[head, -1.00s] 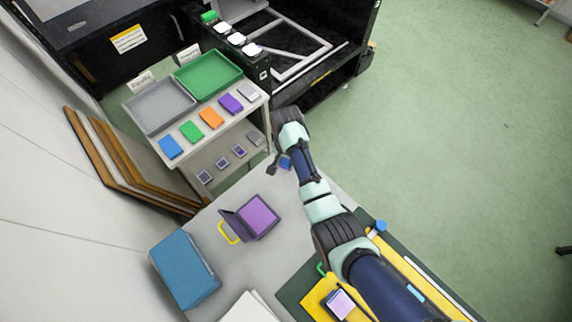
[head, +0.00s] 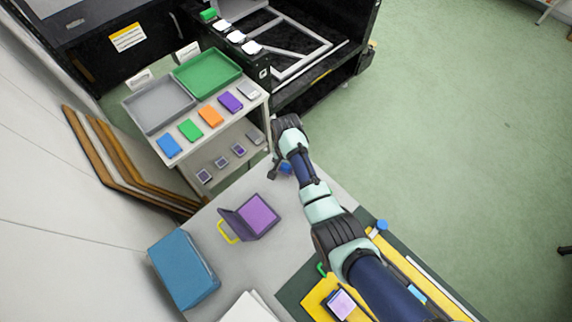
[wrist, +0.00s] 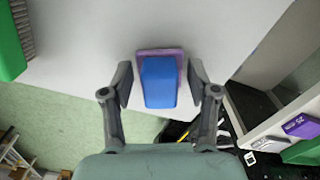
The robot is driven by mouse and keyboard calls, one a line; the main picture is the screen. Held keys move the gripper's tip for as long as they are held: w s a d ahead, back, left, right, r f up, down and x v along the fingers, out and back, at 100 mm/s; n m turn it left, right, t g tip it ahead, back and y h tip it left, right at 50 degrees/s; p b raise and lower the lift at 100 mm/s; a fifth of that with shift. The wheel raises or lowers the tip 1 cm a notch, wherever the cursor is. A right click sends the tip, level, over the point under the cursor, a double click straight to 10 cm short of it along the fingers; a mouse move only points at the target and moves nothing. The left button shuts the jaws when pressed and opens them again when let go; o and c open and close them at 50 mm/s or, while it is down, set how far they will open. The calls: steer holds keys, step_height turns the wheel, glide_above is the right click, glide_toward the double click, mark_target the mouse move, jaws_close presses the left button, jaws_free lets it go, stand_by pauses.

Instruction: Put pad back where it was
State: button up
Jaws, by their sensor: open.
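A blue block with a purple, pad-like plate under it (wrist: 160,82) is at the table edge in the wrist view. The blue part (head: 286,169) shows in the head view, partly hidden by my gripper. My gripper (wrist: 161,84) is open, with one finger on each side of the block and a gap on both sides. I cannot tell how high the fingertips are above the table. A dark case (head: 236,221) with a purple panel (head: 256,213) and a yellow handle (head: 228,232) lies open on the table.
A rack (head: 262,93) beyond the table bears several coloured pads, a grey tray (head: 160,107) and a green tray (head: 208,72). A blue box (head: 184,270) stands at the table's left. A yellow mat (head: 316,299) lies near my arm. Table space beside the open case is clear.

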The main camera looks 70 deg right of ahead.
step_height(320, 180, up, 12)
steer(key=p, duration=0.2)
steer(key=shift+r+p, duration=0.15)
steer(key=shift+p, duration=0.15)
steer(key=w+a+r+n+t+h, duration=0.1)
steer(key=w+a+r+n+t, duration=0.25)
steer(key=a, duration=0.55)
steer(key=w+a+r+n+t, duration=0.2)
steer(key=w+a+r+n, duration=0.25)
steer(key=a, duration=0.45)
steer(key=w+a+r+n+t+h, duration=0.1)
steer(key=w+a+r+n+t, duration=0.3)
steer(key=a, duration=0.5)
steer(key=s+a+r+n+t+y, duration=0.2)
steer(key=a+r+n, duration=0.4)
steer(key=a+r, duration=0.3)
steer(key=s+a+t, duration=0.1)
steer(key=a, duration=0.2)
steer(key=shift+r+n, duration=0.2)
steer(key=shift+n, duration=0.1)
